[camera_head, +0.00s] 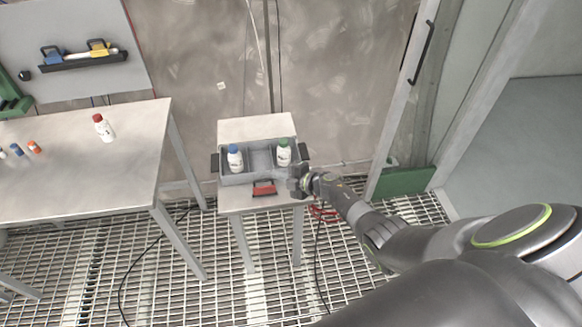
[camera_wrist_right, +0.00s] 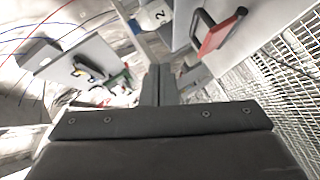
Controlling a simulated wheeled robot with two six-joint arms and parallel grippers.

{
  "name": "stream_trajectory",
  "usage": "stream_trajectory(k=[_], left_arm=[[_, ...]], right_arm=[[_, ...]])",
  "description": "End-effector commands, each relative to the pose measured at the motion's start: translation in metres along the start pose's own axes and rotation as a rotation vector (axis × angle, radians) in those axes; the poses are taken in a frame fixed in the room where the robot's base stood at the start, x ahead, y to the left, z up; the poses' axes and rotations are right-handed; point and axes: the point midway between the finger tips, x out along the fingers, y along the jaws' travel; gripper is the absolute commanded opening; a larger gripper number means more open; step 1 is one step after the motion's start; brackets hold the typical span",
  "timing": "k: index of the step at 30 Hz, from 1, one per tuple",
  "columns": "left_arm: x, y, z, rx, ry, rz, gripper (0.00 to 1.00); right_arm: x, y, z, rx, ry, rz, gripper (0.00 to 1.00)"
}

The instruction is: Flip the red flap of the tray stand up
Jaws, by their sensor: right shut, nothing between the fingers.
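The red flap (camera_head: 264,188) is at the front of the tray stand (camera_head: 258,127), below the grey tray (camera_head: 236,178), and has a dark handle. In the right wrist view the red flap (camera_wrist_right: 214,36) with its black handle is at the upper right. My right gripper (camera_head: 296,182) is at the stand's right front corner, to the right of the flap and apart from it. Its fingers (camera_wrist_right: 160,84) are together in the right wrist view with nothing between them. My left gripper is not in view.
The tray holds a blue-capped bottle (camera_head: 235,158) and a green-capped bottle (camera_head: 284,152). A larger table (camera_head: 80,165) with a red-capped bottle (camera_head: 103,127) stands at the left. A dark cable (camera_head: 128,280) lies on the grated floor.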

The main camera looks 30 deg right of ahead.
Motion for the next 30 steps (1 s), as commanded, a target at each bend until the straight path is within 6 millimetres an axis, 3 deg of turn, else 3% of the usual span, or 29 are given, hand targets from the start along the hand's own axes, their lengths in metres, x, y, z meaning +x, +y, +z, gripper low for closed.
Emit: stream_trajectory(k=[6,12,30], left_arm=[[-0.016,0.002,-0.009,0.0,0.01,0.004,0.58],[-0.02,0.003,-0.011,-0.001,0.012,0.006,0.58],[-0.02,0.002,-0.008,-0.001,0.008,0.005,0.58]], right_arm=[[-0.033,0.013,0.002,-0.002,0.0,0.0,0.0],[-0.046,0.017,0.003,0.001,0.001,0.0,0.0],[-0.048,0.017,0.003,0.001,0.001,0.0,0.0]])
